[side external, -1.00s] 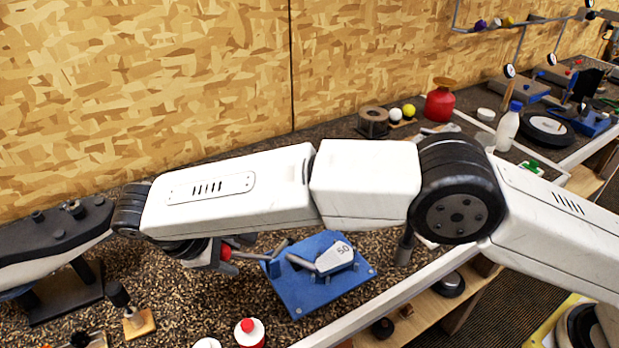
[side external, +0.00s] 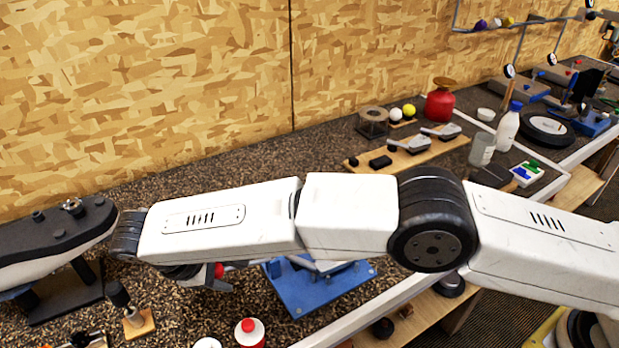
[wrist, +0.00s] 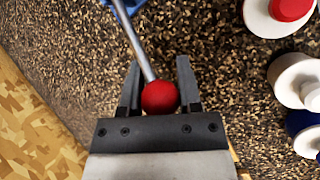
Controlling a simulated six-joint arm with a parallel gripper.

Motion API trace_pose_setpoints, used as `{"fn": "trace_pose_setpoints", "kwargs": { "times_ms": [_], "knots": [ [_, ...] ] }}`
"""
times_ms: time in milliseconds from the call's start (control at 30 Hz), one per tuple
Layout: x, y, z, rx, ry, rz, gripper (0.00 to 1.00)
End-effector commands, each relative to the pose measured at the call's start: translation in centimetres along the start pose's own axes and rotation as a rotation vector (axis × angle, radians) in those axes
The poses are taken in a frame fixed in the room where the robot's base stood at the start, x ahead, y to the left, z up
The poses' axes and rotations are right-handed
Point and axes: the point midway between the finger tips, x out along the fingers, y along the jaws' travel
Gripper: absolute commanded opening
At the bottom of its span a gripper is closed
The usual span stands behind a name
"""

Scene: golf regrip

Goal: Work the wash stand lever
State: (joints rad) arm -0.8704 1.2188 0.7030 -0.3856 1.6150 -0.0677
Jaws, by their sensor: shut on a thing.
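The wash stand is a blue base plate (side external: 305,296) on the bench, partly hidden behind my arm in the side view. Its lever is a metal rod (wrist: 137,42) with a red ball knob (wrist: 159,98) at the end. My gripper (wrist: 158,66) is shut on the lever, with the red knob between the fingers near the palm and the rod running out past the fingertips. In the side view the knob (side external: 219,270) shows as a small red spot beside my gripper (side external: 207,281), below my forearm. Most of the rod is hidden there.
A red-capped white bottle (side external: 249,332) stands in front of the gripper. A small post on a wooden block (side external: 138,325) and a black-topped fixture (side external: 55,238) are at the left. Behind my arm lie a wooden board with metal tools (side external: 408,150) and a red canister (side external: 438,104).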

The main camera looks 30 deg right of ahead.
Motion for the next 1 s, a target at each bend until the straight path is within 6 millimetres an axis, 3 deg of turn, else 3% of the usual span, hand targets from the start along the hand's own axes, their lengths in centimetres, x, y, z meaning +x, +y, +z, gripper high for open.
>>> {"fn": "trace_pose_setpoints", "kwargs": {
  "times_ms": [833, 867, 933, 1000],
  "knots": [
    [0.47, -0.13, 0.23, -0.004, -0.02, -0.003, 0.0],
    [0.48, -0.12, 0.23, -0.004, -0.02, -0.003, 0.5],
    [0.45, -0.11, 0.2, -0.004, -0.018, -0.002, 0.72],
    [0.36, -0.08, 0.17, -0.003, -0.015, -0.002, 0.78]
  ]
}}
